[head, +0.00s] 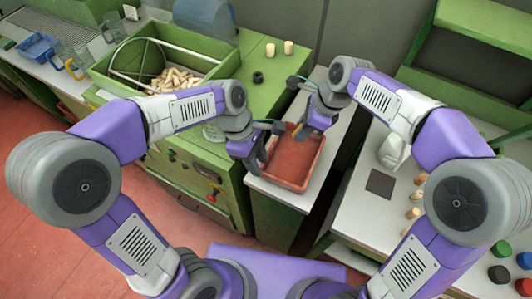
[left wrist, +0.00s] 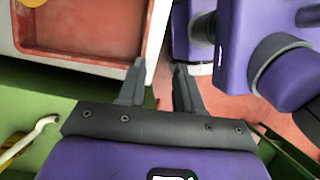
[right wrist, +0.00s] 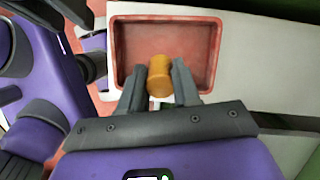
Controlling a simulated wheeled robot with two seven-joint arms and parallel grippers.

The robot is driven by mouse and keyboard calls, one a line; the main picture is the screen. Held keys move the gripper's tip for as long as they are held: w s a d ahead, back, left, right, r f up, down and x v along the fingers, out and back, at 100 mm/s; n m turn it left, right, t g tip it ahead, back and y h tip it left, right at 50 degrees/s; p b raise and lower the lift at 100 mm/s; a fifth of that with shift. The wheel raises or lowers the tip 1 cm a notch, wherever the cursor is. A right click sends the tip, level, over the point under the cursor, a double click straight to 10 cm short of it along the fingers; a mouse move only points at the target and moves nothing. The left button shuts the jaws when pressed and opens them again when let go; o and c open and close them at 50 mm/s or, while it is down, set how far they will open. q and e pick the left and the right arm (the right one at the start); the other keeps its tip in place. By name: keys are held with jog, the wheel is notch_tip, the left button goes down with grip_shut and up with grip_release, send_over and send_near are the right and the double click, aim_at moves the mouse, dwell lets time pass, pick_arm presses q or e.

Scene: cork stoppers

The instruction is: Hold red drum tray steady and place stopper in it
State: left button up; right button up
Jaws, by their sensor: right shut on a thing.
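The red tray (head: 297,168) lies on a narrow white table in the middle of the head view. My left gripper (head: 257,165) is at the tray's left side. In the left wrist view its fingers (left wrist: 159,65) are open with nothing between them, beside the tray's rim (left wrist: 85,58). My right gripper (head: 308,130) is over the tray's far part. In the right wrist view its fingers (right wrist: 160,75) are shut on a tan cork stopper (right wrist: 160,77), held over the tray (right wrist: 203,21). Its height above the tray floor is hard to tell.
A green machine (head: 190,165) with a bin of stoppers stands left. Two pale stoppers (head: 270,50) and a dark ring (head: 258,77) are on its top. A white table (head: 345,215) at right holds a dark square pad (head: 380,184), several stoppers and coloured caps (head: 501,248).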

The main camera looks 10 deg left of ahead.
aim_at(280, 180)
pick_arm(q)
jog(key=shift+w+d+m, duration=0.3)
jog(key=shift+w+d, duration=0.55)
jog(key=shift+d, duration=0.3)
jog(key=x, duration=1.1)
jog(key=shift+w+d, duration=0.2)
grip_shut()
